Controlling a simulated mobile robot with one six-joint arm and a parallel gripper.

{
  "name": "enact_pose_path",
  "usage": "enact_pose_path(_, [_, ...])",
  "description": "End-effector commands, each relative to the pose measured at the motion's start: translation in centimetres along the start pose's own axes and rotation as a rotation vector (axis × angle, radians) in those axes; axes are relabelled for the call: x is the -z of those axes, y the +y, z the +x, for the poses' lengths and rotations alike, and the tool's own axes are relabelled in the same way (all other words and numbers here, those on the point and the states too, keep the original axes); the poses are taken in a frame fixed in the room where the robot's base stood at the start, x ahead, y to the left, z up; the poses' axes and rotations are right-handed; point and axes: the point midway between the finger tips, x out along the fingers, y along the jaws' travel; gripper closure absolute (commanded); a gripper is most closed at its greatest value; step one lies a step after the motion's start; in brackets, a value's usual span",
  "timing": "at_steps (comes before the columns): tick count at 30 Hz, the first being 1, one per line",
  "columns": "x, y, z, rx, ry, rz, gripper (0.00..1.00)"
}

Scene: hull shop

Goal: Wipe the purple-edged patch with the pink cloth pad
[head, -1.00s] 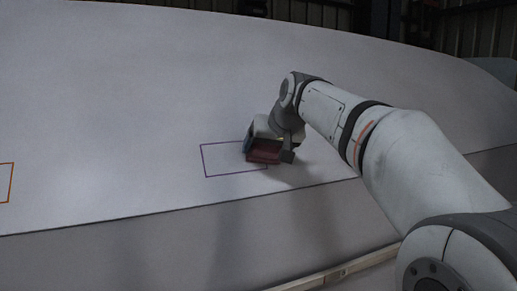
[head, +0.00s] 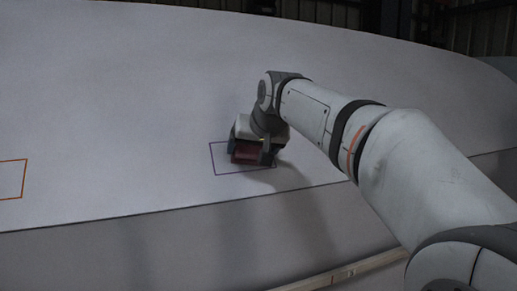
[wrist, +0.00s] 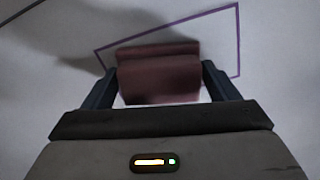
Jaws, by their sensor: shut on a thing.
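The purple-edged patch (head: 213,160) is an outlined area on the pale hull. Its left edge and lower line show in the head view; my gripper covers much of its right part. In the wrist view the purple outline (wrist: 239,45) runs around the pad. The pink cloth pad (wrist: 158,75) looks dull dark red and sits between the two fingers. It also shows in the head view (head: 246,151). My gripper (wrist: 160,85) is shut on the pad and holds it over the patch. I cannot tell for certain whether the pad touches the hull.
An orange-edged outline (head: 24,180) lies on the hull at the far left. The hull's lower edge runs below the patch. A pale wooden strip (head: 345,272) lies at the bottom. The hull surface (head: 120,90) left of and above the patch is clear.

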Motion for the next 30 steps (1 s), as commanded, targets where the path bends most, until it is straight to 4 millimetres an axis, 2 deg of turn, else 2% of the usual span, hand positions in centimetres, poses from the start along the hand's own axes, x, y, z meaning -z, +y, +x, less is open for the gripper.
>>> enact_pose_path(5, [-0.2, -0.6, 0.1, 0.001, -0.001, 0.0, 0.39])
enact_pose_path(14, [-0.7, -2.8, 0.0, 0.001, -0.002, -0.001, 0.39])
enact_pose_path(20, [-0.8, -3.3, 0.0, 0.001, -0.002, -0.001, 0.39])
enact_pose_path(30, [-1.4, -5.8, 0.0, 0.001, -0.001, -0.001, 0.39])
